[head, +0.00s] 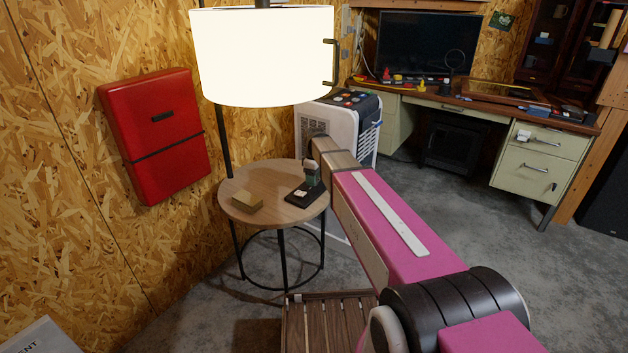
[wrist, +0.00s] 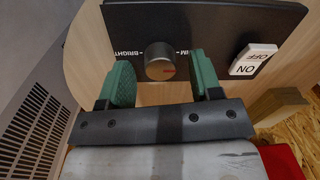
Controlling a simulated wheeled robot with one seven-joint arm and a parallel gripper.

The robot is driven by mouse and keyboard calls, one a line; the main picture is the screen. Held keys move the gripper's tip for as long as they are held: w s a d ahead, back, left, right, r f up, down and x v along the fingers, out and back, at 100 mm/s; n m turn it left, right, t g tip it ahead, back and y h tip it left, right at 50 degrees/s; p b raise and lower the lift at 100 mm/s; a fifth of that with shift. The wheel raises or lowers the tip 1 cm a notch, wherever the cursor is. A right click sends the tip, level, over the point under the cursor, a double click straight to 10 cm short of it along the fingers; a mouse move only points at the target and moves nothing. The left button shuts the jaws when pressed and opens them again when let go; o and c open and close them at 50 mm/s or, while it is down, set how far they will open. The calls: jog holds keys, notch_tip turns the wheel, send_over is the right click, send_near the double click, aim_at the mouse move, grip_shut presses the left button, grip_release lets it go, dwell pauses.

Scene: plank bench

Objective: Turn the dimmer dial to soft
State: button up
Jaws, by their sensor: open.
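The dimmer dial (wrist: 160,60) is a round grey knob on a black panel (wrist: 215,25), with a small reddish mark on its face. Upside-down lettering on the panel beside it includes BRIGHT and what looks like DIM; I can read no "soft" label. My gripper (wrist: 161,80) is open, its green-padded fingers to the left and right of the dial with a gap on each side. In the head view my gripper (head: 312,172) is over the black panel (head: 303,195) on the round wooden table (head: 258,178); the dial is too small to make out there.
A wooden block (head: 241,202) lies on the table's left side. A lit lampshade (head: 262,55) hangs above. A white appliance (head: 313,118) stands behind, and a red box (head: 160,135) is on the wall.

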jog(key=shift+f, duration=0.45)
jog(key=c, duration=0.9)
jog(key=shift+c, duration=0.2)
